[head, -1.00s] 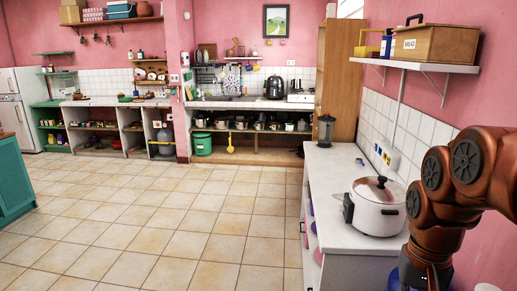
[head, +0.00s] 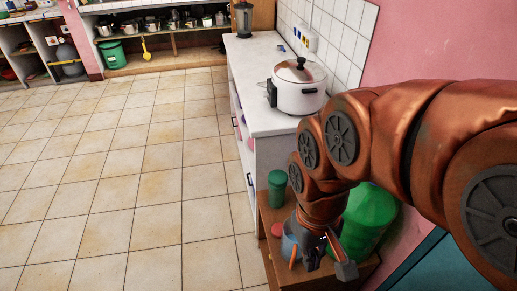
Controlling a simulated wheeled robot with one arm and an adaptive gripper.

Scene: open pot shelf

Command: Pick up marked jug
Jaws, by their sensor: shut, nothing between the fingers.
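My gripper (head: 325,262) is at the lower right of the head view, pointing down over a small wooden stand, and it is shut with nothing held. A blue-grey vessel (head: 289,244) sits right behind and left of the fingers, partly hidden by them; I cannot tell if they touch. A dark green cylindrical container (head: 277,190) stands upright on the stand, beyond the gripper. A large bright green rounded vessel (head: 368,216) stands to the right, partly hidden by my arm. I see no clear mark on any of them, so I cannot tell which is the marked jug.
The wooden stand (head: 268,262) abuts a white counter (head: 262,50) bearing a white rice cooker (head: 299,95) and a dark canister (head: 243,20). A small red item (head: 277,230) lies on the stand. A pink wall (head: 420,45) closes off the right. Tiled floor (head: 130,190) is free at left.

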